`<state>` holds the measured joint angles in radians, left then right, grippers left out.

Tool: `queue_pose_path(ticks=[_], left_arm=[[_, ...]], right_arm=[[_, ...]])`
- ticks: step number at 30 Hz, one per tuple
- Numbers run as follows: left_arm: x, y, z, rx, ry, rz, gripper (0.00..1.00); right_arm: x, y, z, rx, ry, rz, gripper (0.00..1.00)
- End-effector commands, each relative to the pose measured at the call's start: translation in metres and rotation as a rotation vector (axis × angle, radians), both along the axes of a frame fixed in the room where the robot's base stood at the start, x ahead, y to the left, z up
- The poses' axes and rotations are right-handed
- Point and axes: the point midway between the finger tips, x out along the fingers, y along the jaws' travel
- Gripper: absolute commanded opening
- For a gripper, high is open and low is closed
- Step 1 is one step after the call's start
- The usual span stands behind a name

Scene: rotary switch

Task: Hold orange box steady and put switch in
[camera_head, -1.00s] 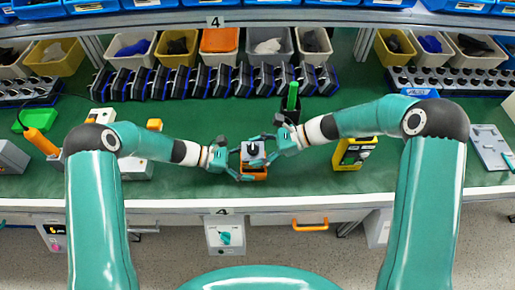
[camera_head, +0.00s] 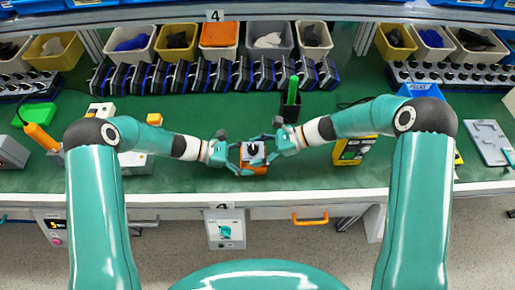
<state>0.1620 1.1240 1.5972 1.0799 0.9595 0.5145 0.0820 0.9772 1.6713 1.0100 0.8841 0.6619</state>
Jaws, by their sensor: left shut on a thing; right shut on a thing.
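The orange box (camera_head: 254,170) sits on the green bench near its front edge, between my two grippers. The switch (camera_head: 252,149), a grey-white block with a black knob, is at the top of the orange box. I cannot tell how deep it sits in the box. My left gripper (camera_head: 236,167) is shut on the orange box from the left, low at its side. My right gripper (camera_head: 266,144) is shut on the switch from the right. The fingers hide parts of both things.
A row of dark switch units (camera_head: 215,76) stands behind, with bins (camera_head: 220,36) of parts beyond. A black cup (camera_head: 287,108) with a green-handled tool stands just behind my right gripper. A yellow meter (camera_head: 352,150) is to the right. The bench's front edge (camera_head: 160,198) is close.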

Motion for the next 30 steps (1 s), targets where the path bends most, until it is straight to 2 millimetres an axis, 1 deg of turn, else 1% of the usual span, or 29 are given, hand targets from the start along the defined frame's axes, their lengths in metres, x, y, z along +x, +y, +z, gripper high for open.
queue_pose_path(ticks=[8,9,14,25,28,30], left_arm=[[0.0,0.0,0.0,0.001,0.0,0.0,0.44],[0.0,0.0,0.0,0.001,0.0,0.0,0.44],[0.0,0.0,0.0,0.001,0.0,0.0,0.44],[0.0,0.0,0.0,0.001,0.0,0.0,0.44],[0.0,0.0,0.0,0.001,0.0,0.0,0.44],[0.0,0.0,0.0,0.001,0.0,0.0,0.44]], right_arm=[[0.0,0.0,-0.008,0.001,0.0,-0.001,0.24],[0.0,0.0,-0.009,0.001,0.0,-0.001,0.68],[0.0,0.0,-0.009,0.0,0.0,-0.001,0.94],[0.0,0.0,-0.008,-0.001,-0.001,0.0,0.95],[0.0,0.0,-0.001,0.0,-0.002,0.0,0.95],[0.0,0.0,0.007,0.0,-0.003,0.001,0.95]])
